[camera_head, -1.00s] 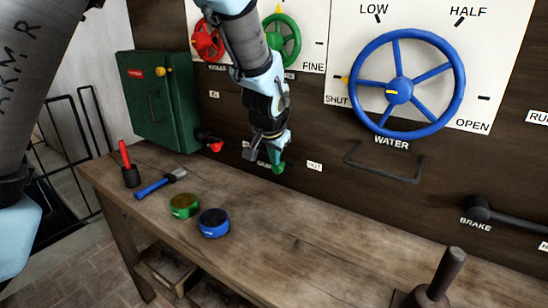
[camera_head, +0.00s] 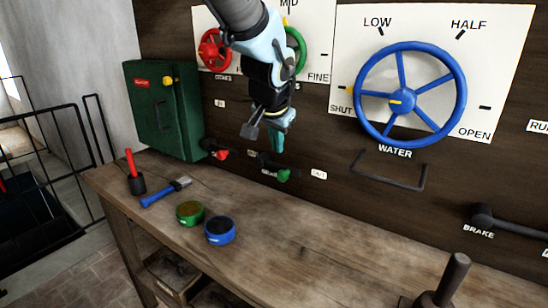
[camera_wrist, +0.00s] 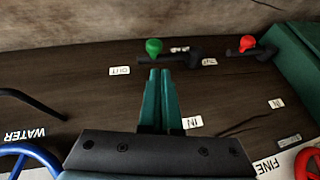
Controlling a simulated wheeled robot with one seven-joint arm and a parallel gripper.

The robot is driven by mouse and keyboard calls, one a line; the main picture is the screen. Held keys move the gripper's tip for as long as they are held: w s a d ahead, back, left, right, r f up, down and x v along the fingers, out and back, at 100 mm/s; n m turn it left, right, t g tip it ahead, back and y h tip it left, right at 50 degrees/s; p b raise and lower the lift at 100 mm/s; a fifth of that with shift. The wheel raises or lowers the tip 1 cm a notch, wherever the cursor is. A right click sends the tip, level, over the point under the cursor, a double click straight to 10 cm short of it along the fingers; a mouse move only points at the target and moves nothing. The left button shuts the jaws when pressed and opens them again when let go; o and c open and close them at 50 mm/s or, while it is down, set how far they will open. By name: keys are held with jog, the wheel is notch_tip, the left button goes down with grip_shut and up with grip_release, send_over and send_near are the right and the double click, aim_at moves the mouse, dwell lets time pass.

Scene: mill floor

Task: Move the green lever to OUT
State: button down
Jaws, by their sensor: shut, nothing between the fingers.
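The green lever (camera_head: 284,174) is a dark arm with a green knob, low on the dark panel. Its arm points right and slightly down in the head view, towards the OUT label (camera_head: 319,174) just beyond the knob. In the wrist view, which is upside down, the green knob (camera_wrist: 153,47) lies just beyond the fingertips, with its OUT label (camera_wrist: 119,71) to the left and an IN label (camera_wrist: 193,122) beside the fingers. My gripper (camera_head: 277,152) is shut and empty, its green fingers pointing down just above the knob; a small gap shows in the head view.
A red-knobbed lever (camera_head: 222,154) sits left of the green one. A green cabinet (camera_head: 163,110) and blue water wheel (camera_head: 403,97) flank the area. A bar handle (camera_head: 388,177) sticks out at right. Tins and tools stand on the bench (camera_head: 290,240) below.

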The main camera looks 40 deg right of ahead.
jog(key=shift+s+a+r, duration=0.3)
jog(key=shift+s+r, duration=0.2)
jog(key=shift+r, duration=0.1)
jog(key=shift+s+a+r, duration=0.25)
jog(key=shift+s+r, duration=0.25)
jog(key=shift+r, duration=0.1)
jog(key=w+a+f+n+y, duration=0.25)
jog(key=w+a, duration=0.45)
jog(key=a, duration=0.4)
jog(key=w+a+f+n+y, duration=0.1)
jog(key=w+a+f+n, duration=0.4)
jog(key=a, duration=0.5)
jog(key=s+a+f+n+g, duration=0.1)
jog(key=a+n, duration=0.1)
jog(key=a, duration=0.7)
jog(key=s+a+f+n+y, duration=0.1)
jog(key=a+f+n, duration=0.1)
jog(key=a, duration=0.6)
jog(key=s+a+f+n+g, duration=0.1)
jog(key=a+n, duration=0.2)
jog(key=a, duration=0.6)
jog(key=shift+a+f+g, duration=0.2)
jog(key=shift+a+g, duration=0.1)
jog(key=shift+w+d+f+b, duration=0.1)
jog(key=shift+w+b, duration=0.05)
jog(key=shift+b, duration=0.15)
